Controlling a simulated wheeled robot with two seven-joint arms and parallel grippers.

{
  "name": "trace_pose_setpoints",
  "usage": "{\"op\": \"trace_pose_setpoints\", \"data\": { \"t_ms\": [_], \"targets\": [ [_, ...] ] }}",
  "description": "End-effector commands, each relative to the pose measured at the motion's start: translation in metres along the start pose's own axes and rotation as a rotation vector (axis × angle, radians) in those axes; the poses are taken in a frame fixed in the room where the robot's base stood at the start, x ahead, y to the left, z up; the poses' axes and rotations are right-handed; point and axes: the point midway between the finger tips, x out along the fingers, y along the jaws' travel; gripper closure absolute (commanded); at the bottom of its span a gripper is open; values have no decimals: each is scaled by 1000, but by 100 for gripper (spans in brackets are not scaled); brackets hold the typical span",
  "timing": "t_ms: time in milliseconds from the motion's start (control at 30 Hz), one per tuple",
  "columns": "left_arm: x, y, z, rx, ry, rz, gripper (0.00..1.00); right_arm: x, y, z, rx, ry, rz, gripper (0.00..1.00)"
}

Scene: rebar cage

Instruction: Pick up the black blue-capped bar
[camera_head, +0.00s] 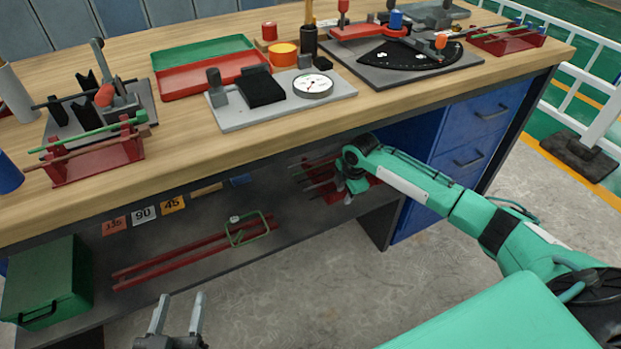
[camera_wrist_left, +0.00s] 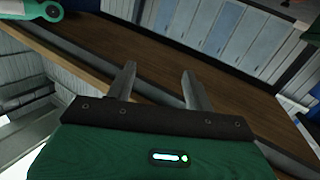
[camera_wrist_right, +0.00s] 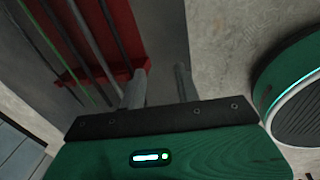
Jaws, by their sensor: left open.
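I cannot make out a blue cap on any bar, so I cannot tell which is the black blue-capped bar. A red rack (camera_head: 333,194) with several thin bars stands on the lower shelf, partly hidden behind my right gripper. In the right wrist view the rack (camera_wrist_right: 136,66) holds dark bars and a greenish one. My right gripper (camera_wrist_right: 160,70) is open and empty, with one finger over the rack's edge. My left gripper (camera_head: 182,297) is open and empty in front of the bench; its spread fingers also show in the left wrist view (camera_wrist_left: 158,70).
The wooden benchtop (camera_head: 180,150) overhangs the shelf. It carries a bar rack (camera_head: 95,165) at left, trays, a dial plate and another rack (camera_head: 510,42) at right. Red bars (camera_head: 190,255) and a green box (camera_head: 50,285) are below. Blue drawers (camera_head: 470,150) stand right of the shelf opening.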

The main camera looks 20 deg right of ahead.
Motion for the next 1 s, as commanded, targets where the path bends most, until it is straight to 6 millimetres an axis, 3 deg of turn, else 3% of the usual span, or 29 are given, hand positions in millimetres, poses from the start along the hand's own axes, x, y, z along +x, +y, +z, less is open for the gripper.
{"op": "trace_pose_setpoints", "data": {
  "t_ms": [33,100,300,767,1000],
  "targets": [
    [0,4,-6,-6,42,7,47,-11,15,22,-10,-17,5,67],
    [-1,7,-14,-13,94,14,47,-23,29,44,-28,-26,9,67],
    [-3,13,-27,-24,182,24,47,-40,48,77,-51,-36,15,67],
    [-3,5,-70,5,407,17,47,-14,50,81,-53,-36,15,67],
    [-13,-1,-110,36,641,14,47,8,52,83,-52,-35,16,67]
  ]
}}
